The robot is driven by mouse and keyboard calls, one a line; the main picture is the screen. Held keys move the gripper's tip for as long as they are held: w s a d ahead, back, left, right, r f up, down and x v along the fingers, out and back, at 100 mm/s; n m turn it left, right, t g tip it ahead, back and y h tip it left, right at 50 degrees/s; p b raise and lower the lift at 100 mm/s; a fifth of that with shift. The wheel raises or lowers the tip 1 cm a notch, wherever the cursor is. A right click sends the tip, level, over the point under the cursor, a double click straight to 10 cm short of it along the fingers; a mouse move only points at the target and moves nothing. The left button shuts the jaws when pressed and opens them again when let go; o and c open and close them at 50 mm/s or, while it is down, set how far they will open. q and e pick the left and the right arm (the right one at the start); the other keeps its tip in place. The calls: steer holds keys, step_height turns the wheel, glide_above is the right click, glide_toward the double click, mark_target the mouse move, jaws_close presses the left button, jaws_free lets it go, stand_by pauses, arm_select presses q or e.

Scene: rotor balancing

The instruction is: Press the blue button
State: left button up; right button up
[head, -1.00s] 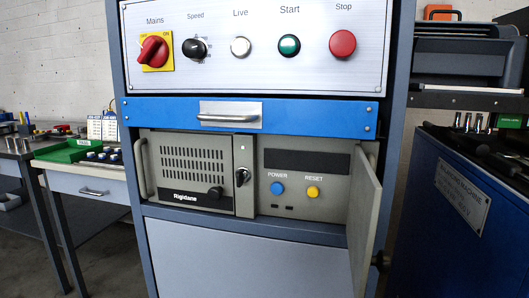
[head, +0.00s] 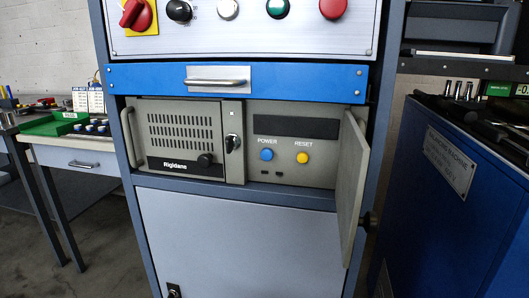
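The blue button (head: 267,155) sits under the word POWER on the grey panel (head: 322,170) of the rack unit. A yellow button (head: 303,158) under the word RESET is to its right. A dark display strip (head: 296,127) is above both. The small door (head: 352,190) at the right of this panel stands swung open toward me, and the blue button is in plain sight. Neither of my grippers shows in the head view.
A blue drawer (head: 330,82) with a metal handle is above the unit, and a control panel (head: 200,43) is above that. A side table (head: 65,155) with a green tray stands at the left. A blue machine cabinet (head: 440,220) stands close at the right.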

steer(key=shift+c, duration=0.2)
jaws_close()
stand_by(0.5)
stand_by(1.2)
